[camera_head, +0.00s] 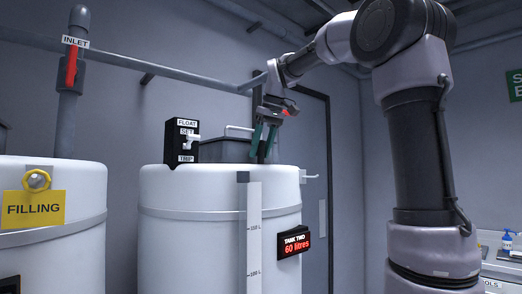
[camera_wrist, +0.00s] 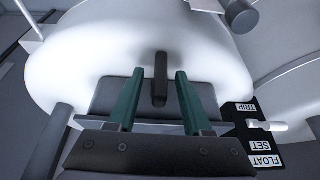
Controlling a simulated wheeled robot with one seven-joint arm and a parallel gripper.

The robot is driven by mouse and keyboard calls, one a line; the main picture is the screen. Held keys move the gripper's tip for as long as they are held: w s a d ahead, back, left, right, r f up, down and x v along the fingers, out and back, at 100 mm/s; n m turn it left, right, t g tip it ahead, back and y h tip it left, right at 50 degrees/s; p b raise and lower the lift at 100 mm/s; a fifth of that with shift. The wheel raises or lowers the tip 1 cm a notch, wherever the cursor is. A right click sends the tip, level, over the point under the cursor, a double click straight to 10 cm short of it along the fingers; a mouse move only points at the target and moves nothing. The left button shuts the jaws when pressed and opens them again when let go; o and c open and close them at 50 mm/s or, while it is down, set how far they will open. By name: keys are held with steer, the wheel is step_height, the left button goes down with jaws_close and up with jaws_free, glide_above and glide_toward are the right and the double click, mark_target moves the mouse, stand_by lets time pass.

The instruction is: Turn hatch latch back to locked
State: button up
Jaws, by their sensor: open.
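Tank two (camera_head: 220,215) is a white round tank with a dark grey hatch (camera_head: 222,151) on its top. In the wrist view the hatch (camera_wrist: 108,97) shows under my fingers. A short dark upright bar, which looks like the hatch latch (camera_wrist: 160,88), stands at the hatch's edge. My gripper (camera_head: 261,155) is over the right end of the hatch, pointing down. In the wrist view its two green fingers (camera_wrist: 158,74) are open, one on each side of the latch, with a gap on both sides. Which latch position counts as locked cannot be read here.
A black float switch box (camera_head: 181,142) with SET and TRIP labels and a white lever stands left of the hatch. An inlet pipe with a red handle (camera_head: 71,66) and a tank tagged FILLING (camera_head: 34,209) are at left.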

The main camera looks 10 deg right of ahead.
jaws_close()
stand_by(0.4)
steer(key=y, duration=0.1)
steer(key=g+y, duration=0.1)
steer(key=m+y, duration=0.1)
steer(key=shift+w+d+f+y, duration=0.1)
steer(key=shift+w+d+y, duration=0.1)
steer(key=shift+d+y, duration=0.1)
steer(key=g+y, duration=0.1)
steer(key=y, duration=0.2)
steer(key=shift+f+m+g, duration=0.1)
steer(key=shift+m+g, duration=0.2)
steer(key=shift+g, duration=0.1)
steer(key=y, duration=0.2)
steer(key=m+g+y, duration=0.1)
steer(key=y, duration=0.1)
steer(key=shift+w+d+f+y, duration=0.1)
steer(key=shift+d+f+y, duration=0.1)
steer(key=shift+y, duration=0.1)
steer(key=shift+f+m+g+y, duration=0.1)
steer(key=shift+m+g+y, duration=0.45)
steer(key=shift+y, duration=0.65)
